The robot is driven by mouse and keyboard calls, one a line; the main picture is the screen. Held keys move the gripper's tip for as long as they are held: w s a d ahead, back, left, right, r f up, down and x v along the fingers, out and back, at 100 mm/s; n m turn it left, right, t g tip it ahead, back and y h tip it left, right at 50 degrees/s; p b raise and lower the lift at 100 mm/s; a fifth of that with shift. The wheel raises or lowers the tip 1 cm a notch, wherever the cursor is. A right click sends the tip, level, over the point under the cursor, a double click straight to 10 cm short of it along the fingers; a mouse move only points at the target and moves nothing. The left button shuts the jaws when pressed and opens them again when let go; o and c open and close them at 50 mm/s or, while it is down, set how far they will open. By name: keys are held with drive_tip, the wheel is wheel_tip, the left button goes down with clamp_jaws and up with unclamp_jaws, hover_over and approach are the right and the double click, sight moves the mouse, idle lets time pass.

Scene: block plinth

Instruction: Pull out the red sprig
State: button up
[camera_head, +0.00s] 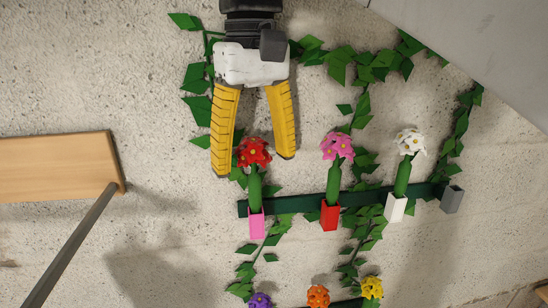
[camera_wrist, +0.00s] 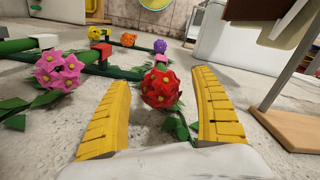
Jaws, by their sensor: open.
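The red sprig (camera_head: 253,155) has a red flower head on a green stem and stands in a pink holder (camera_head: 256,225) at the left end of a dark green rail (camera_head: 285,204). My gripper (camera_head: 253,166) has yellow fingers and is open. In the head view its fingertips lie on either side of the red flower head. In the wrist view the red flower (camera_wrist: 161,88) sits between the two spread fingers, apart from both. Its stem and holder are mostly hidden behind the flower there.
A pink sprig (camera_head: 337,147) in a red holder and a white sprig (camera_head: 409,142) in a white holder stand to the right. A grey holder (camera_head: 452,199) is empty. Purple, orange and yellow sprigs show below. Ivy climbs around the rail. A wooden table (camera_head: 55,165) is at left.

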sight(255, 138)
drive_tip(key=shift+f, duration=0.35)
drive_tip(key=c, duration=1.4)
drive_tip(key=shift+r, duration=0.15)
drive_tip(key=shift+r+p, duration=1.95)
drive_tip(key=shift+r, duration=1.15)
